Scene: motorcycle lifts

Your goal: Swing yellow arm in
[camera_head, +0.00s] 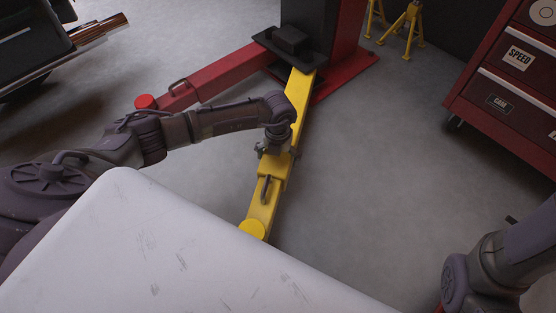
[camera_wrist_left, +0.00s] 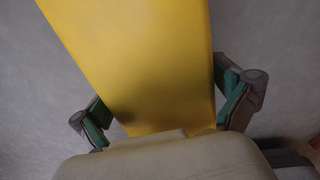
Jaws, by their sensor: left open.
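The yellow arm (camera_head: 269,188) runs from the dark base of the red lift post (camera_head: 335,40) toward the front and ends in a round yellow pad (camera_head: 253,229). A dark handle stands on its front part. My left gripper (camera_head: 276,151) is over the middle of the yellow arm, just behind the handle. In the left wrist view the yellow arm (camera_wrist_left: 150,60) passes between the two open fingers (camera_wrist_left: 166,118), with a finger on each side. I cannot tell whether the fingers touch it. My right arm shows at the lower right; its gripper is not visible.
A red lift arm (camera_head: 215,78) with a red pad extends left from the post. A red tool cabinet (camera_head: 510,85) stands at the right, and yellow stands (camera_head: 405,28) are at the back. The floor (camera_head: 370,170) right of the yellow arm is clear.

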